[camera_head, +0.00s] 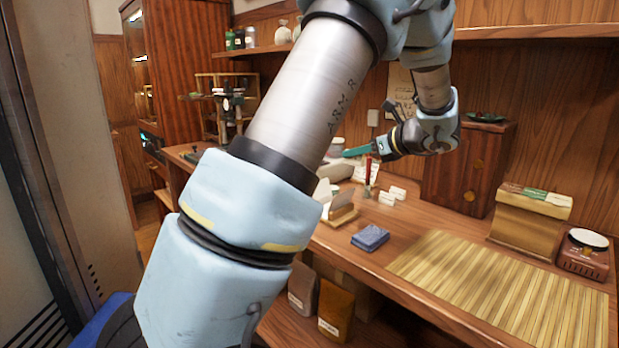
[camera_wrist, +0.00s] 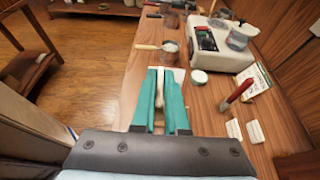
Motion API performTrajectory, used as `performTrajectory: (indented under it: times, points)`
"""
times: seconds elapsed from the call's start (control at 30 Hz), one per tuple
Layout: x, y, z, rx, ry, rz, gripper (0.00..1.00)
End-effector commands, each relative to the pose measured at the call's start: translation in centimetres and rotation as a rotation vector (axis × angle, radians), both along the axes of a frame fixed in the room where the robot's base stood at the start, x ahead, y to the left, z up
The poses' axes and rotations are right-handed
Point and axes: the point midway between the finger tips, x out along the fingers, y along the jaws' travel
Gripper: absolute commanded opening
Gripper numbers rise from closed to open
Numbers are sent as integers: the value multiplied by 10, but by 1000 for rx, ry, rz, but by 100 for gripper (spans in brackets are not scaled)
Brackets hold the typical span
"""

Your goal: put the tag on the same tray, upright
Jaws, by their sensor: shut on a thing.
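My gripper (camera_wrist: 166,74) has long teal fingers, shut on a narrow pale thing (camera_wrist: 160,88) that shows between them in the wrist view. Its shape is mostly hidden, and I cannot tell for sure whether it is a tag. In the head view my gripper (camera_head: 350,153) is over the far part of the counter. Two small white tags (camera_head: 398,193) (camera_head: 387,199) stand on the counter; they also show in the wrist view (camera_wrist: 234,129) (camera_wrist: 254,131). I cannot make out a tray clearly.
A red upright tool (camera_head: 367,172) stands near the tags. A wooden stand with a card (camera_head: 343,214), a blue packet (camera_head: 370,238) and a bamboo mat (camera_head: 480,275) are nearer. A wooden cabinet (camera_head: 462,170) stands at the back. My arm hides much of the counter's left part.

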Motion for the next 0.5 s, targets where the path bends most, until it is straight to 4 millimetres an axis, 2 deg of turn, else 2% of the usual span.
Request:
performTrajectory:
  times: [0.27, 0.5]
  points:
    - [16, 53, -18, 0, 2, -20, 0]
    - [24, 115, -53, 2, 6, -116, 0]
